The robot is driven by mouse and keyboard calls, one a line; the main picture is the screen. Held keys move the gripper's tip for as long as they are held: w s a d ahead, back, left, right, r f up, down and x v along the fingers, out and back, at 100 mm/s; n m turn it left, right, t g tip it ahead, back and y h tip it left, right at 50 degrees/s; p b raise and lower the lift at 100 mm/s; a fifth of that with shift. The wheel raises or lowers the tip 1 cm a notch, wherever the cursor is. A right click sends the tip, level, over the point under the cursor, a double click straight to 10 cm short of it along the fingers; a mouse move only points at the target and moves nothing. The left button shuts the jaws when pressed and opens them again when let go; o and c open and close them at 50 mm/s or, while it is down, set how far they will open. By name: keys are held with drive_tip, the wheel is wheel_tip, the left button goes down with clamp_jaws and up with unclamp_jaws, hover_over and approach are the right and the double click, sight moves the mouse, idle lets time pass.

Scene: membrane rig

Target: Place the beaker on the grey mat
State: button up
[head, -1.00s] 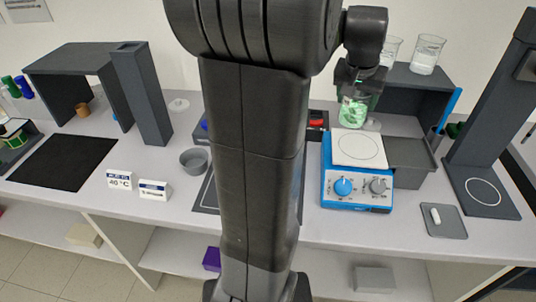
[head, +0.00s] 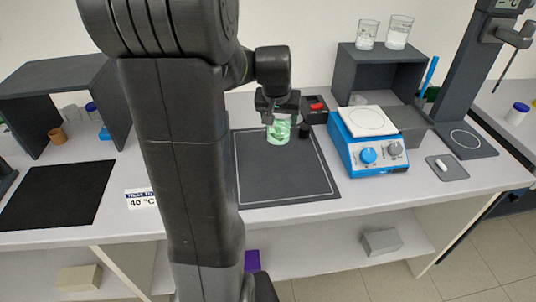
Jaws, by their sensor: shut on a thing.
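My gripper (head: 279,118) is shut on a clear beaker (head: 279,134) with green content. The beaker appears upright, over or near the back of a dark grey mat (head: 285,182) with a light outline. I cannot tell whether the beaker's base touches the mat or hangs above it. My arm hides the left side of the mat, and the gripper covers the beaker's top.
A blue hotplate with a white top (head: 367,121) stands right of the grey mat. A dark shelf (head: 385,66) behind it carries two glass beakers (head: 399,33). A small black object (head: 305,130) is beside the held beaker. A black mat (head: 55,195) lies at left.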

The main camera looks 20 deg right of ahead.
sight(277, 121)
wheel_tip(277, 121, down, 4)
drive_tip(key=shift+d+f, duration=0.1)
drive_tip(key=shift+f, duration=2.1)
drive_tip(key=shift+f, duration=0.1)
drive_tip(key=o, duration=0.7)
drive_tip(key=shift+f, duration=0.15)
drive_tip(key=o, duration=0.5)
drive_tip(key=shift+c, duration=0.2)
drive_tip(key=shift+s+r, duration=0.1)
drive_tip(key=shift+r, duration=0.55)
drive_tip(key=v, duration=1.1)
